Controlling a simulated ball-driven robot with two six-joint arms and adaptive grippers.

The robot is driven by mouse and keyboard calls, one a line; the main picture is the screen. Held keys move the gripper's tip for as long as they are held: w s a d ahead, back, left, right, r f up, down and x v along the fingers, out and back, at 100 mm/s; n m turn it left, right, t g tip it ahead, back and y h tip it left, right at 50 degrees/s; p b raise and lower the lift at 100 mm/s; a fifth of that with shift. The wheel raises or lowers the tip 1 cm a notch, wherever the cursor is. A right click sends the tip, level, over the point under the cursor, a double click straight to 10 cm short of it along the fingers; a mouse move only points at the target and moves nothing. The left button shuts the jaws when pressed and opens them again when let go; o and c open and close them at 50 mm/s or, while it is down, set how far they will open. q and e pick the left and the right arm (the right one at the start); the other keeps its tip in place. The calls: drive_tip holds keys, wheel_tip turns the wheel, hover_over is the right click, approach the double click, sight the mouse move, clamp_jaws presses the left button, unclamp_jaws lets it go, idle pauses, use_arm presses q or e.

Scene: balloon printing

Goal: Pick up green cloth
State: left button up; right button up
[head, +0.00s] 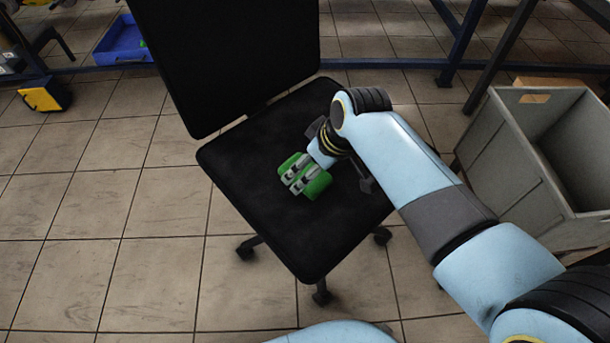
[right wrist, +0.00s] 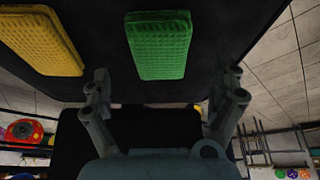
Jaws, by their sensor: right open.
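The green cloth (head: 318,187) is a thick block-like pad lying on the black chair seat (head: 262,215). In the right wrist view the green cloth (right wrist: 160,47) has a ribbed surface and lies between and beyond the spread fingers of my right gripper (right wrist: 166,76). The gripper is open and holds nothing. Whether a finger touches the cloth I cannot tell. My left gripper is not in view.
A yellow cloth (right wrist: 42,40) lies beside the green one in the right wrist view. The black chair backrest (head: 225,55) rises behind the seat. A grey crate (head: 515,160) stands at the right. A blue bin (head: 123,42) is at the far left.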

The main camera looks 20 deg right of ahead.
sight(306, 171)
drive_tip(key=b+x, duration=0.1)
drive_tip(key=x, duration=0.2)
drive_tip(key=shift+w+f, duration=0.1)
drive_tip(key=shift+f, duration=0.1)
drive_tip(key=shift+w+a+f+b, duration=0.1)
drive_tip(key=shift+w+f+b, duration=0.1)
drive_tip(key=shift+f+b, duration=0.15)
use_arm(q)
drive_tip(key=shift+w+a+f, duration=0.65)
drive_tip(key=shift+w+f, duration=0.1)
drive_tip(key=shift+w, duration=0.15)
use_arm(e)
drive_tip(key=shift+r, duration=0.1)
drive_tip(key=c, duration=1.2)
drive_tip(key=shift+o, duration=0.2)
drive_tip(key=shift+r, duration=0.1)
